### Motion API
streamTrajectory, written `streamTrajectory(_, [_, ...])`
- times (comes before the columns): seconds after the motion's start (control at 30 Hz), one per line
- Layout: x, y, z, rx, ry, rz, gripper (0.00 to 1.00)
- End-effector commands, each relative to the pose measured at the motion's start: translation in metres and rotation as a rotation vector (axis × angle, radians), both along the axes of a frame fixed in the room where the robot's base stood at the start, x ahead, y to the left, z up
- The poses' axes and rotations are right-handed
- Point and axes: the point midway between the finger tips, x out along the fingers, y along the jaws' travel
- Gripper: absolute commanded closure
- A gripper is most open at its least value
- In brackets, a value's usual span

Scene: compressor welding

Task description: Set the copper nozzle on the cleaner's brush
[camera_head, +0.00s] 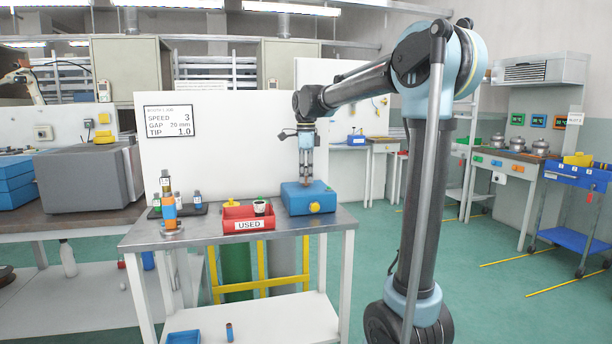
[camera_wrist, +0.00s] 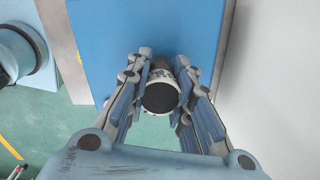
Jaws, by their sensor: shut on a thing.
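My gripper (camera_head: 306,168) points down over the blue cleaner (camera_head: 296,201), a box with a yellow knob on its front, at the right end of the metal table. In the wrist view my gripper (camera_wrist: 161,100) is shut around a round piece with a dark end and a pale, marked rim. In the head view a small copper-coloured tip, the nozzle (camera_head: 307,182), shows below the fingers, at or just above the cleaner's top. The cleaner's blue top (camera_wrist: 115,30) lies behind the fingers. The brush is hidden, and I cannot tell whether the nozzle touches it.
A red bin (camera_head: 247,225) marked USED stands left of the cleaner, with a white, dark-topped can (camera_head: 262,207) in it. Further left are an orange and blue stand (camera_head: 169,212) and a dark tray of small bottles (camera_head: 180,211). A white panel (camera_head: 230,150) rises behind.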

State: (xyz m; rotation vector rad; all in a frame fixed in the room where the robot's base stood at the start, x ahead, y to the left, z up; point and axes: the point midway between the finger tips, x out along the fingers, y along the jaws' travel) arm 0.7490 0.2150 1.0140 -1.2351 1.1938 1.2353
Motion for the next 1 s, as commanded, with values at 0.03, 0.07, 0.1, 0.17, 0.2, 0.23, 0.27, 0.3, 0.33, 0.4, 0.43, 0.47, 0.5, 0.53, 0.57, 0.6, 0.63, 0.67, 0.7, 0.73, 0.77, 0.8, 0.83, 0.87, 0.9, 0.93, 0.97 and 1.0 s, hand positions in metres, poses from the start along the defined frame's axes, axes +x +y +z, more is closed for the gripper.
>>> streamTrajectory(0.03, [0.000, 0.000, -0.001, 0.000, 0.000, 0.000, 1.00])
streamTrajectory(0.07, [0.000, 0.000, -0.002, 0.000, 0.000, 0.000, 1.00])
streamTrajectory(0.1, [0.000, 0.000, -0.003, 0.000, 0.000, 0.000, 1.00])
streamTrajectory(0.17, [0.000, 0.000, -0.003, 0.000, 0.000, 0.000, 0.70])
streamTrajectory(0.2, [0.000, 0.000, -0.003, 0.000, 0.000, 0.000, 0.61])
streamTrajectory(0.23, [0.000, 0.000, -0.003, 0.000, 0.000, 0.000, 0.56])
streamTrajectory(0.27, [0.000, 0.000, -0.003, 0.000, 0.000, 0.000, 0.56])
streamTrajectory(0.3, [0.000, 0.000, -0.003, 0.000, 0.000, 0.000, 0.56])
streamTrajectory(0.33, [0.000, 0.000, -0.003, 0.000, 0.000, 0.000, 0.56])
streamTrajectory(0.4, [0.000, 0.000, -0.003, 0.000, 0.000, 0.000, 0.56])
streamTrajectory(0.43, [0.000, 0.000, -0.003, 0.000, 0.000, 0.000, 0.56])
streamTrajectory(0.47, [0.000, 0.000, -0.003, 0.000, 0.000, 0.000, 0.56])
streamTrajectory(0.5, [0.000, 0.000, -0.003, 0.000, 0.000, 0.000, 0.56])
streamTrajectory(0.53, [0.000, 0.000, -0.003, 0.000, 0.000, 0.000, 0.56])
streamTrajectory(0.57, [0.000, 0.000, -0.002, 0.000, 0.000, 0.000, 0.56])
streamTrajectory(0.6, [0.000, 0.000, -0.001, 0.000, 0.000, 0.000, 0.56])
streamTrajectory(0.63, [0.000, 0.000, 0.000, 0.000, 0.000, 0.000, 0.56])
streamTrajectory(0.67, [0.000, 0.000, 0.002, 0.000, 0.000, 0.000, 0.56])
streamTrajectory(0.7, [0.000, 0.000, 0.005, 0.000, 0.000, 0.000, 0.56])
streamTrajectory(0.73, [0.000, 0.000, 0.009, 0.000, 0.000, 0.000, 0.56])
streamTrajectory(0.77, [0.000, 0.000, 0.013, 0.000, 0.000, 0.000, 0.56])
streamTrajectory(0.8, [0.000, 0.000, 0.018, 0.000, 0.000, 0.000, 0.56])
streamTrajectory(0.83, [0.000, 0.000, 0.024, 0.000, 0.000, 0.000, 0.56])
streamTrajectory(0.87, [0.000, 0.000, 0.029, 0.000, 0.000, 0.000, 0.56])
streamTrajectory(0.9, [0.000, 0.000, 0.037, 0.000, 0.000, 0.000, 0.56])
streamTrajectory(0.93, [0.001, 0.000, 0.043, 0.000, 0.000, 0.000, 0.56])
streamTrajectory(0.97, [0.001, 0.000, 0.048, 0.000, 0.000, 0.000, 0.56])
streamTrajectory(1.0, [0.001, 0.000, 0.056, 0.000, 0.001, 0.000, 0.56])
